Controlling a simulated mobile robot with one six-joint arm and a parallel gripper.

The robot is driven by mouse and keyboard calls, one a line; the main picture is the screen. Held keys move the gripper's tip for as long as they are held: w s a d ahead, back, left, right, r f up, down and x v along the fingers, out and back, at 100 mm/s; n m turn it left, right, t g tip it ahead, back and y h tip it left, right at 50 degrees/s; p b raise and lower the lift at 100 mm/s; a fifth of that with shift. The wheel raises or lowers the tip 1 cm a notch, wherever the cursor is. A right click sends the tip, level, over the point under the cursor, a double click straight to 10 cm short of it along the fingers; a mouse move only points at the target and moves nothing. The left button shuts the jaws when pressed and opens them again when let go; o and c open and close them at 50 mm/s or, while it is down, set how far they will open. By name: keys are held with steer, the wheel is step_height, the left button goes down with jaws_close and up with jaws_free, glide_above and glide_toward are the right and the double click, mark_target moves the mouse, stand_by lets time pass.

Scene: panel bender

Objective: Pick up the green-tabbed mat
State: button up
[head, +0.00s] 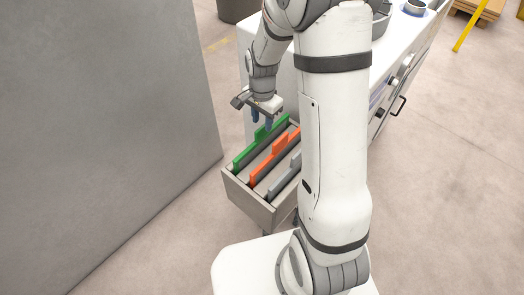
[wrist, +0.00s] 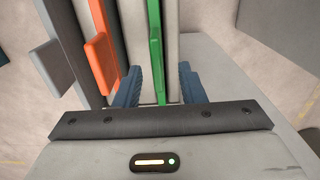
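The green-tabbed mat (head: 243,158) stands on edge in an open drawer (head: 248,202), in the slot farthest left. In the wrist view the green edge and tab (wrist: 155,52) run upright in the picture, between my two blue fingers. My gripper (head: 262,119) is over the far part of the green mat, pointing down. In the wrist view my gripper (wrist: 160,88) is open, with a gap on each side of the green edge. Neither finger appears to touch it. The mat's lower part is hidden inside the drawer.
An orange-tabbed mat (head: 266,164) and a grey-tabbed mat (head: 284,181) stand beside the green one. In the wrist view the orange tab (wrist: 101,63) lies close to my left finger. A grey wall panel (head: 110,120) rises left of the drawer. Open floor lies at right.

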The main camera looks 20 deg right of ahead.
mark_target(263, 136)
step_height(263, 136, down, 8)
steer(key=shift+s+d+f+p, duration=0.1)
steer(key=shift+s+d+p, duration=0.05)
steer(key=shift+p, duration=0.6)
steer(key=shift+c, duration=0.2)
jaws_close()
